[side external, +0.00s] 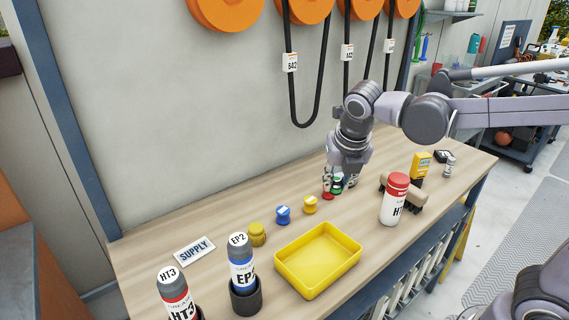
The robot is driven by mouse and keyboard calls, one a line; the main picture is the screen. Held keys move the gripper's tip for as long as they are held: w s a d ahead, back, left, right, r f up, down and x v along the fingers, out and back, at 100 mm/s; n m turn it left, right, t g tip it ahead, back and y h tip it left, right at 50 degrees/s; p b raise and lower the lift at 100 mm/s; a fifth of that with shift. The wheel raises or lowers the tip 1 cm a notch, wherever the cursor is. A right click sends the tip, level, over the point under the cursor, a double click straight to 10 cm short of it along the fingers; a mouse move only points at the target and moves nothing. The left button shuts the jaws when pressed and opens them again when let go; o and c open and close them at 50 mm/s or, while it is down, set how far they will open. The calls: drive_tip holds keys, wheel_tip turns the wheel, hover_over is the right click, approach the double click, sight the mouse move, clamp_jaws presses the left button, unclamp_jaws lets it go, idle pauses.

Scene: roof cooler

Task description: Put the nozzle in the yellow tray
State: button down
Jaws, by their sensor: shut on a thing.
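The yellow tray (318,260) lies empty near the front edge of the bench. My gripper (337,186) points down over the far part of the bench, behind and to the right of the tray. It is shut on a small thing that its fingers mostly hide. A small green piece (337,190) and a small red piece (328,195) show at the fingertips. I cannot tell which piece is held, whether it is the nozzle, or whether it touches the bench.
Dark yellow (257,235), blue (283,215) and yellow (310,205) small pieces sit in a row behind the tray. A red-capped white bottle (394,202) stands right of it. An EP2 bottle (241,262) and an HT3 bottle (176,294) stand left. Black hoses (318,100) hang behind.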

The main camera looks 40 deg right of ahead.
drive_tip(key=s+d+f, duration=0.3)
drive_tip(key=s+d, duration=0.3)
drive_tip(key=s, duration=0.1)
hover_over(326, 253)
drive_tip(key=s, duration=0.2)
drive_tip(key=f, duration=0.7)
drive_tip(key=shift+w+a, duration=0.25)
drive_tip(key=shift+a, duration=0.15)
drive_tip(key=shift+f, duration=2.05)
drive_tip(key=shift+f, duration=0.1)
drive_tip(key=c, duration=1.1)
unclamp_jaws()
